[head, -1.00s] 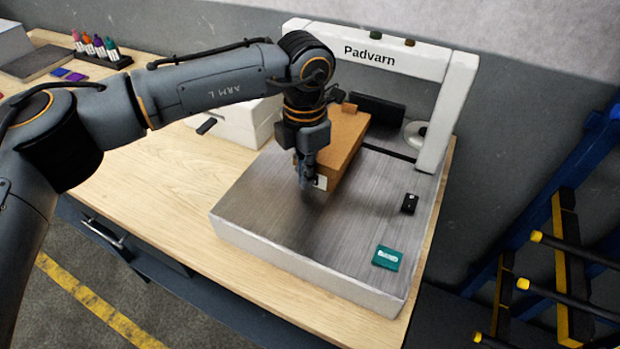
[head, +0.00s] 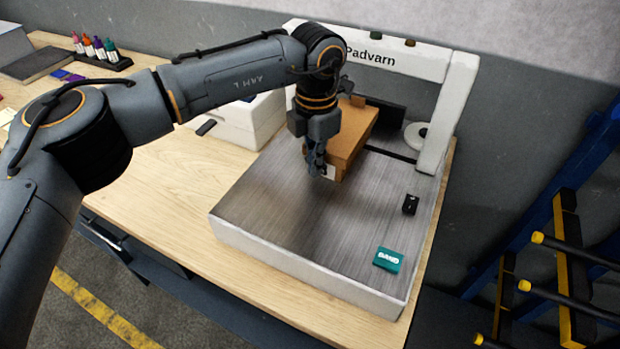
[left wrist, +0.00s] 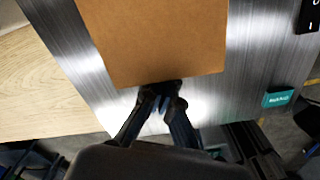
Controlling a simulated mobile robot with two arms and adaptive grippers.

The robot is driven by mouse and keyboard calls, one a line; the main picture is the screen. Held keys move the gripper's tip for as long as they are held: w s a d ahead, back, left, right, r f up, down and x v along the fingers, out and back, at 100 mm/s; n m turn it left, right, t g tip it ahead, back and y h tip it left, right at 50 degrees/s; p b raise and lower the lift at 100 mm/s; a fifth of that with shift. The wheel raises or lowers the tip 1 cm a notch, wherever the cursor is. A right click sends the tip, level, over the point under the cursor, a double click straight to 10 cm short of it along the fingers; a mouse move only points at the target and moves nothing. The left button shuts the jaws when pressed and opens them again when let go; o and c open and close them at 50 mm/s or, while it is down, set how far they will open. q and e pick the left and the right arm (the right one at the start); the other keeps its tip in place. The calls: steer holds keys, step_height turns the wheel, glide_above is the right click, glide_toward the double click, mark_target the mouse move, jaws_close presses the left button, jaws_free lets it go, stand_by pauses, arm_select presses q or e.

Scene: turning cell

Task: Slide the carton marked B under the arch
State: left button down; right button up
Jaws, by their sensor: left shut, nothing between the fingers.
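A brown carton (head: 352,136) lies on the metal bed (head: 290,217) of the white machine, its far end close to the white arch (head: 393,61) marked "Padvarn". A white label shows on its near end; I cannot read a letter on it. My left gripper (head: 324,173) is shut and empty at the carton's near end. In the left wrist view the carton (left wrist: 155,38) fills the top, and the shut fingertips (left wrist: 163,92) are at its near edge, seemingly touching. My right gripper is not in view.
A teal packet (head: 387,259) and a small black switch box (head: 410,204) are on the bed's right side. A white roll (head: 416,135) stands by the arch's right leg. A white box (head: 240,120) is left of the bed. The bed's front is clear.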

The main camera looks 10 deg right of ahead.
mark_target(326, 148)
arm_select(q)
steer(key=shift+w+d, duration=0.25)
steer(key=shift+w, duration=0.05)
steer(key=shift+w+d, duration=0.1)
steer(key=shift+w+d, duration=0.85)
steer(key=shift+w, duration=0.25)
steer(key=shift+w+d+p, duration=0.2)
steer(key=shift+p, duration=0.15)
steer(key=shift+r, duration=0.15)
steer(key=shift+w, duration=0.1)
steer(key=shift+a, duration=0.1)
